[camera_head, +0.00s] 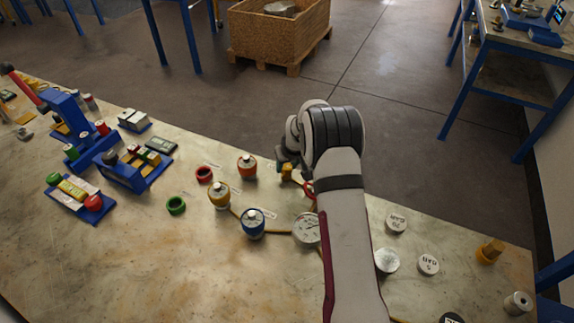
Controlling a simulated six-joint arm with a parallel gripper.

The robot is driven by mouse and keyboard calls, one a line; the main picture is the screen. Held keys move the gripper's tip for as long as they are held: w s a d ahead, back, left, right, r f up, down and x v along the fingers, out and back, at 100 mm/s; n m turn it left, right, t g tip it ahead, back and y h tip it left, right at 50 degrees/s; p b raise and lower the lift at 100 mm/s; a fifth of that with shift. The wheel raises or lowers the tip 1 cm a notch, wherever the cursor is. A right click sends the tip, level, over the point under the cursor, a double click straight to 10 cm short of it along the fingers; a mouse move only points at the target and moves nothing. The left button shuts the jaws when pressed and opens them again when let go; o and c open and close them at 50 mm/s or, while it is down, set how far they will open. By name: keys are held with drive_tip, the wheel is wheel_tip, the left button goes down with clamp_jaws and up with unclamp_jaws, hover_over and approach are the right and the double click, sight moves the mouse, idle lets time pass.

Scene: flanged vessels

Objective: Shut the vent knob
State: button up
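My gripper (281,160) is partly in view at the left of my wrist, near the far edge of the bench, and the wrist hides much of it. Its fingers are too small and dark to tell open from shut. A small yellow part (287,173) shows right below it; I cannot tell whether they touch. A red ring-like part (309,189) is half hidden behind my arm. Flanged vessels stand to the left: red-orange (247,166), yellow (219,195) and blue (253,223). No readable label marks which part is the vent knob.
A round white gauge (306,229) sits left of my forearm. Loose red (204,174) and green (176,205) rings lie further left. Several white discs (428,265) and a yellow fitting (490,251) are on the right. The bench's front left is clear.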

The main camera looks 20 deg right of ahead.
clamp_jaws()
drive_tip(key=n+y, duration=0.1)
drive_tip(key=n, duration=0.2)
drive_tip(key=shift+d, duration=0.15)
drive_tip(key=n+y, duration=0.1)
drive_tip(key=n, duration=0.3)
drive_tip(key=shift+d+n+g+y, duration=0.1)
drive_tip(key=shift+n+g+y, duration=0.3)
drive_tip(key=n+g+y, duration=0.1)
drive_tip(key=n, duration=0.2)
drive_tip(key=shift+w, duration=0.1)
drive_tip(key=shift+w+n+g, duration=0.1)
drive_tip(key=shift+n+g, duration=0.6)
drive_tip(key=shift+n, duration=1.3)
